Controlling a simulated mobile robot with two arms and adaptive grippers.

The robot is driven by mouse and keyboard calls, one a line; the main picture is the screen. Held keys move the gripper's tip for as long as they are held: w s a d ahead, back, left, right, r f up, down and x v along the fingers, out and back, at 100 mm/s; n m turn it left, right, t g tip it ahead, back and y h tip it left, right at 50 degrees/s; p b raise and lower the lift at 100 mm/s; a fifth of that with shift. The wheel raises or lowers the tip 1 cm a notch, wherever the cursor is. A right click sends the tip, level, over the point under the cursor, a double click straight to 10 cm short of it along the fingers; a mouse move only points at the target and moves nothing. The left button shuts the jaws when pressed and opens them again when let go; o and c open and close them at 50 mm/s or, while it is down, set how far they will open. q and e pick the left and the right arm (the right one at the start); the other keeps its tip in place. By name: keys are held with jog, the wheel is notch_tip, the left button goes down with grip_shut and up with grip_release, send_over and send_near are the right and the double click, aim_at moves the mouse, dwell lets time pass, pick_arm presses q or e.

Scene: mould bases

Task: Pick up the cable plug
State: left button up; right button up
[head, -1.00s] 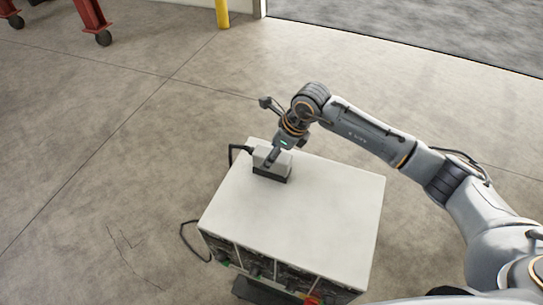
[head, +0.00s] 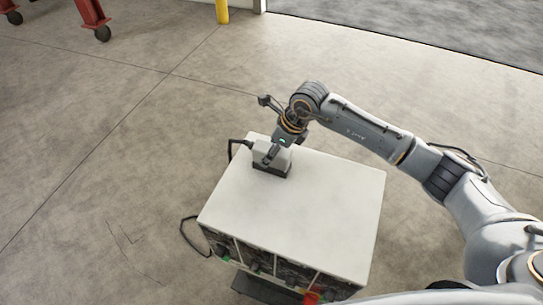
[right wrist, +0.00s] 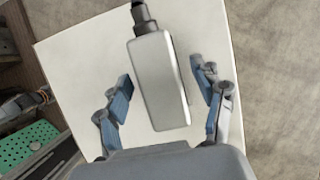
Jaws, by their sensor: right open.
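The cable plug (head: 272,158) is a pale grey block with a dark lower edge. It sits on the far left part of a white box top, with a black cable leaving its left end. In the right wrist view the plug (right wrist: 160,82) lies between the two blue-padded fingers of my right gripper (right wrist: 166,95). The fingers are open, with a gap on each side of the plug. In the head view my right gripper (head: 272,154) is low over the plug and hides part of it. My left gripper is not in view.
The white box top (head: 300,215) is otherwise clear. The black cable (head: 188,240) loops down beside the box's left side. A green perforated part (right wrist: 30,145) shows at lower left in the wrist view. A red-legged stand (head: 92,15) and yellow post (head: 222,10) stand far off.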

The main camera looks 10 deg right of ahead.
dwell(0.3)
grip_shut()
dwell(0.3)
